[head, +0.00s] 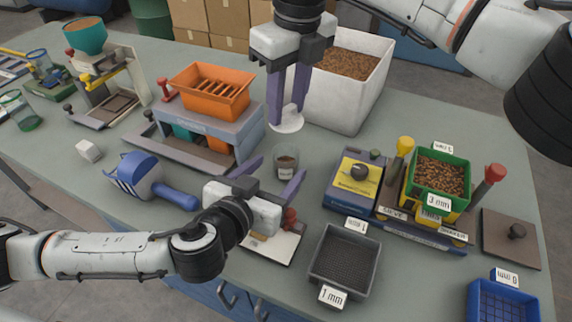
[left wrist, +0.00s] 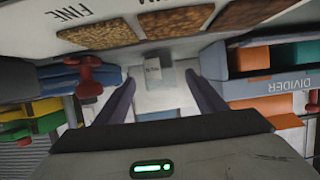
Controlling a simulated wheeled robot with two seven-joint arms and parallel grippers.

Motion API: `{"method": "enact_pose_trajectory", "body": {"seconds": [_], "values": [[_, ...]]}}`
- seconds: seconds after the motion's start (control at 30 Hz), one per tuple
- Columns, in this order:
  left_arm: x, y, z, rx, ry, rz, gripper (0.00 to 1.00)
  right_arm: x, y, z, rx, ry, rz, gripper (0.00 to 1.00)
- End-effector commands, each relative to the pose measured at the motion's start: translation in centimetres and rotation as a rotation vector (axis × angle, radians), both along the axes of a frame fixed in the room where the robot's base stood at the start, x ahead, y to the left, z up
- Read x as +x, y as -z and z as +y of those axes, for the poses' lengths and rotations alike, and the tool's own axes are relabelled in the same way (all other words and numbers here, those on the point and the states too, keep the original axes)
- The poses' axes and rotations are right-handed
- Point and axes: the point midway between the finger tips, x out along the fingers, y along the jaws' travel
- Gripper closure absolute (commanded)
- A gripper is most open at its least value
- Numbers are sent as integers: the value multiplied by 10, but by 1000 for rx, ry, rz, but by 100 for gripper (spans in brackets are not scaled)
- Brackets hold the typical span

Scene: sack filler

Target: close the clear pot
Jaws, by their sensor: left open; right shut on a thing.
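My right gripper (head: 287,112) points down and is shut on a pale round lid (head: 287,125), held above and behind the pot. The fingers partly hide the lid.
A white bin (head: 345,105) of brown grain stands behind the pot. The grey divider with an orange tray (head: 208,92) is to the left, a yellow scale-like box (head: 355,180) to the right. A blue scoop (head: 140,178) lies beside my left arm.

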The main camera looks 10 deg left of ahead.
Motion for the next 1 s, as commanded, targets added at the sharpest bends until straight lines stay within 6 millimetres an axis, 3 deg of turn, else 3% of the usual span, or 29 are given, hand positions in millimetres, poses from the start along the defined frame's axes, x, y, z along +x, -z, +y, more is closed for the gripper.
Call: {"method": "enact_pose_trajectory", "body": {"seconds": [0.23, 0.63, 1.0], "values": [[27, 9, -6, -1, 1, -1, 36, 0, 0, 0, 0, 0, 0, 87], [32, 12, -7, -1, 1, 0, 36, 0, 0, 0, 0, 0, 0, 87], [32, 12, -6, 0, 1, 0, 96, 0, 0, 0, 0, 0, 0, 87]]}}
